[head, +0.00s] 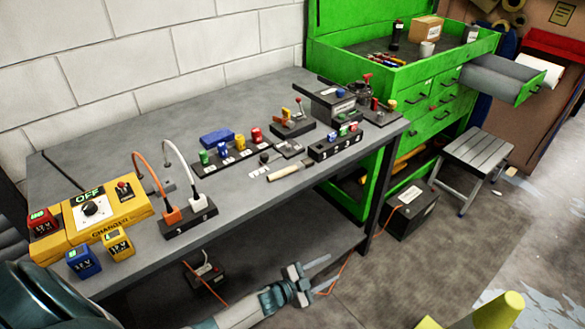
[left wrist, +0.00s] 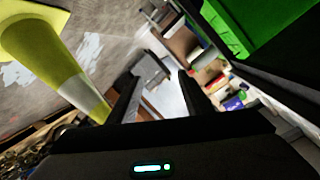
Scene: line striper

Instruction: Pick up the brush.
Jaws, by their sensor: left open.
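The brush (head: 287,172) looks like the small tan-handled tool lying flat near the front edge of the grey workbench (head: 245,195). Its bristles are too small to make out. My left gripper (head: 322,276) is open and empty, out in front of the bench and below its top, apart from the brush. In the left wrist view its two fingers (left wrist: 160,95) stand apart with nothing between them, and the brush does not show there. My right gripper is in neither view.
Battery holders (head: 335,143) stand just behind and right of the brush. A socket strip (head: 187,217) with cables and a yellow charger (head: 100,213) are at left. A green cabinet (head: 440,92), stool (head: 478,157) and yellow cone (head: 497,311) are at right. The front bench edge between strip and brush is bare.

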